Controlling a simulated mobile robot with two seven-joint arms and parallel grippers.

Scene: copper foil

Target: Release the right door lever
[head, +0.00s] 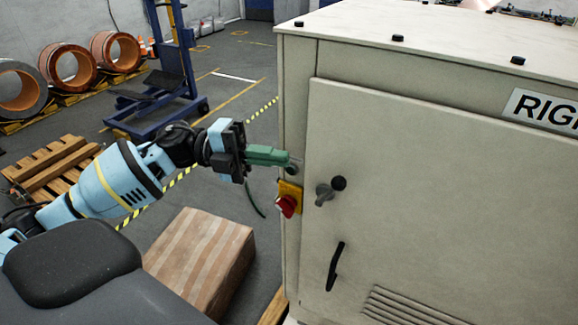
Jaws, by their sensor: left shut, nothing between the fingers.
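The right door lever (325,193) is a grey lever with a black round knob. It sits on the pale door (430,200) of a large cabinet, near the door's left edge. A sign (543,110) beginning "RIG" is on the door's upper right and is cut off by the frame. My left gripper (288,159) has green fingers and is shut and empty. Its tips are at the cabinet's left corner, up and to the left of the lever and apart from it. They partly cover a small round grey fitting. My right gripper is not in view.
A red rotary switch on a yellow plate (291,190) is just below my left fingertips. A black pull handle (335,267) is lower on the door, above vent slots. A brown striped box (200,255) stands left of the cabinet. Copper coils (68,66), pallets and a blue lifter (160,90) are behind.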

